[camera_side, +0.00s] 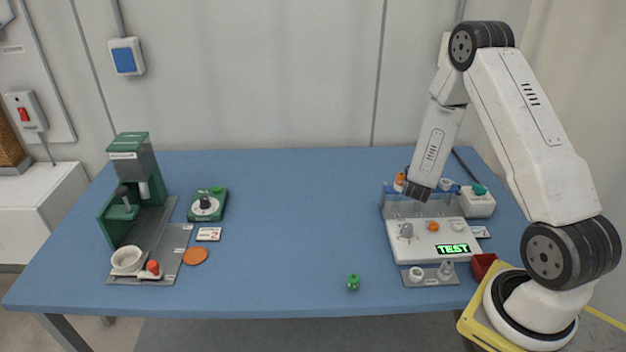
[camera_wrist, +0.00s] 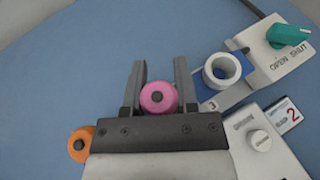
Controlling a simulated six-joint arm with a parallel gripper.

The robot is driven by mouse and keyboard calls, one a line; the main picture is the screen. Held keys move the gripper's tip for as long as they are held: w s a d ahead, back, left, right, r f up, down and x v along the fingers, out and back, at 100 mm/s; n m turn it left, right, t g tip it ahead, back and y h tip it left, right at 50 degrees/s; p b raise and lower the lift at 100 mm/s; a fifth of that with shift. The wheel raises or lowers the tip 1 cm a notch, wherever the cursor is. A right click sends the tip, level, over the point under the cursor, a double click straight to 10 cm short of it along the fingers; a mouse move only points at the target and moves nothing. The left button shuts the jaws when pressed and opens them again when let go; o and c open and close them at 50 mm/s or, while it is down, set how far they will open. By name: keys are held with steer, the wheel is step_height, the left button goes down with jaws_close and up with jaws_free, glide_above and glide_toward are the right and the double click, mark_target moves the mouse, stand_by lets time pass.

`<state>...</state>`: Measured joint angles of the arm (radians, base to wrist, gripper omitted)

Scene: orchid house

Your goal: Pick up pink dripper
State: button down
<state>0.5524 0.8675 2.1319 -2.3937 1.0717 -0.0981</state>
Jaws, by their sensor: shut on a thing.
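The pink dripper (camera_wrist: 158,97) shows from above in the wrist view as a round pink top with a dark centre. It sits between the two fingers of my gripper (camera_wrist: 162,82), which is shut on it. In the side view my gripper (camera_side: 419,190) is at the rack (camera_side: 392,208) behind the white test unit, and it hides the pink dripper there. I cannot tell whether the dripper is still in its place or lifted. An orange dripper (camera_wrist: 80,145) stands just left of my gripper, and it also shows in the side view (camera_side: 400,181).
An empty white ring holder (camera_wrist: 222,72) marked 3 is close on the right, beside a box with a teal knob (camera_wrist: 288,36). The white test unit (camera_side: 425,242) reads TEST. A green-topped item (camera_side: 353,282) stands near the front edge. The table's middle is clear.

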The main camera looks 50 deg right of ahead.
step_height(320, 180, up, 10)
steer(key=shift+f, duration=0.2)
stand_by(0.5)
steer(key=shift+w, duration=0.1)
stand_by(0.5)
